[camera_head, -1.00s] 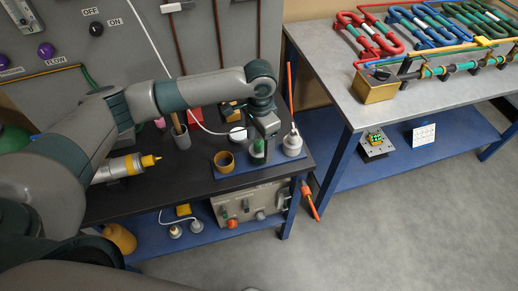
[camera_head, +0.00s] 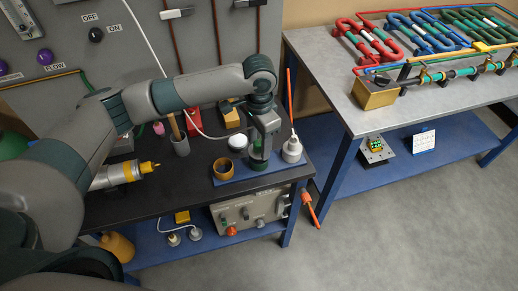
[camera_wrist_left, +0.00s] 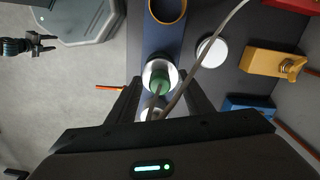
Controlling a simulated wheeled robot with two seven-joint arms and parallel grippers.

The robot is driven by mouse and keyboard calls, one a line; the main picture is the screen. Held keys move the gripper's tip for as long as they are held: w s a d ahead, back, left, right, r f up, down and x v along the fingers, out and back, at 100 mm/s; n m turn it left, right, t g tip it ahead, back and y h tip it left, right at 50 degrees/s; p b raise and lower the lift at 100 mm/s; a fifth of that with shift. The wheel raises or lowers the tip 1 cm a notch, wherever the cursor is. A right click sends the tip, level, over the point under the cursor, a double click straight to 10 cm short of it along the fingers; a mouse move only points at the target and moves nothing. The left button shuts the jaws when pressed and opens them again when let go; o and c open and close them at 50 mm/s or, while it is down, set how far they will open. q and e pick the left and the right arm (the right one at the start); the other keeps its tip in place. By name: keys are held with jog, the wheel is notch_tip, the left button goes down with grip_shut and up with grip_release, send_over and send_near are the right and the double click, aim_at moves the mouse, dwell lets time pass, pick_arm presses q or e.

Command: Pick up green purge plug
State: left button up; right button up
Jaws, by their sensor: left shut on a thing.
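The green purge plug (camera_wrist_left: 160,82) shows in the left wrist view between my left fingers, in a round silvery holder. In the head view the gripper mostly hides it. My left gripper (camera_head: 259,158) points down at the blue strip on the black bench and is shut on the plug. A gripper (camera_wrist_left: 46,43), apparently my right one, shows at the far left of the left wrist view with its fingers apart and nothing between them. It is not in the head view.
A bronze cup (camera_head: 223,166) stands left of the gripper and a white bottle (camera_head: 292,149) right of it on the blue strip (camera_head: 270,178). A white round thing (camera_head: 238,141) and a yellow block (camera_head: 231,118) lie behind. A pale cable crosses the left wrist view near the plug.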

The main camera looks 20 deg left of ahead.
pick_arm(q)
jog(key=shift+d+r+b, duration=0.1)
jog(key=shift+r+b, duration=0.2)
jog(key=shift+r, duration=0.45)
jog(key=s+d+r+b, duration=0.1)
jog(key=d+r+b, duration=0.1)
jog(key=d+r, duration=0.4)
jog(key=d, duration=0.5)
jog(key=shift+s+d+r+b, duration=0.2)
jog(key=shift+s+r+b, duration=0.15)
jog(key=shift+r, duration=0.05)
pick_arm(e)
notch_tip(320, 180, down, 4)
jog(key=shift+r, duration=0.15)
pick_arm(q)
jog(key=shift+f, duration=0.1)
